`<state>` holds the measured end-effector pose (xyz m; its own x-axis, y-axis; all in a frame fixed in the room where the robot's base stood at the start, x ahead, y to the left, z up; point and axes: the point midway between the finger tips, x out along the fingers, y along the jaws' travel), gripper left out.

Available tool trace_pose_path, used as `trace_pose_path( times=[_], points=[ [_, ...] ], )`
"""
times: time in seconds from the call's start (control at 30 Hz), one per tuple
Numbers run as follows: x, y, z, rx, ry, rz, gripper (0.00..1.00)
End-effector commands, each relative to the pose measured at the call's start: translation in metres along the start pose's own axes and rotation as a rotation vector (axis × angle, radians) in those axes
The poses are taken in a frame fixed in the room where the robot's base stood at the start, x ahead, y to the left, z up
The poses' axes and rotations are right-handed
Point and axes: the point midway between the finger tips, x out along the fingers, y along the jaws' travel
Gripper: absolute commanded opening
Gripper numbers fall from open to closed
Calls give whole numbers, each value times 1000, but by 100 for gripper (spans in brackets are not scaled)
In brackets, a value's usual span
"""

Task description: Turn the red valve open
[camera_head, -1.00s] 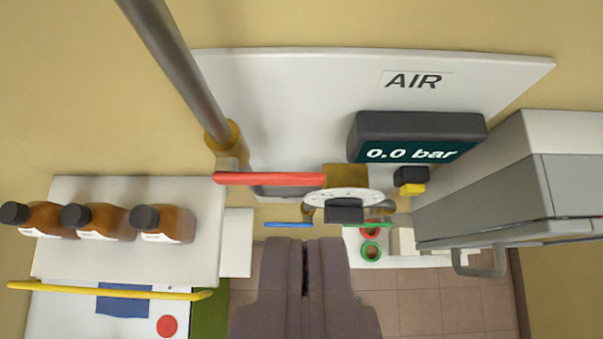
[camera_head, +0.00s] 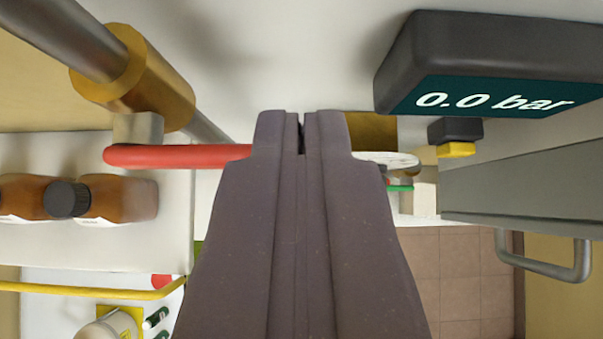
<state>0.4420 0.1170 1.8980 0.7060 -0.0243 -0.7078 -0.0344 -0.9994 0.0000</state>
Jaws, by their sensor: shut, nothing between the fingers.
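The red valve handle (camera_head: 178,156) is a horizontal red lever on a brass valve body (camera_head: 150,85) at the left, joined to a grey pipe. My gripper (camera_head: 301,117) points at the white panel in the middle of the view, with its two fingers together and nothing between them. It covers the right part of the red lever and most of the round gauge (camera_head: 395,160). I cannot tell whether the fingers touch the lever. The pressure display (camera_head: 500,75) reads 0.0 bar.
A white shelf (camera_head: 172,215) with brown bottles (camera_head: 110,197) stands at the left, above a yellow rail (camera_head: 90,290). A grey cabinet (camera_head: 530,185) with a metal handle (camera_head: 545,270) is close on the right. A black and yellow fitting (camera_head: 456,138) sits below the display.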

Motion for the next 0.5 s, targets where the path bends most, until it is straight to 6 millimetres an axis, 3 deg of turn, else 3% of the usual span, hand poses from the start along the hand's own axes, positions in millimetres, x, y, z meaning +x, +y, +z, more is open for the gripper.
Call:
trace_pose_path(
  times=[0.5],
  points=[
    [3, 2, 3, 40, 1, -40, 0]
  ],
)
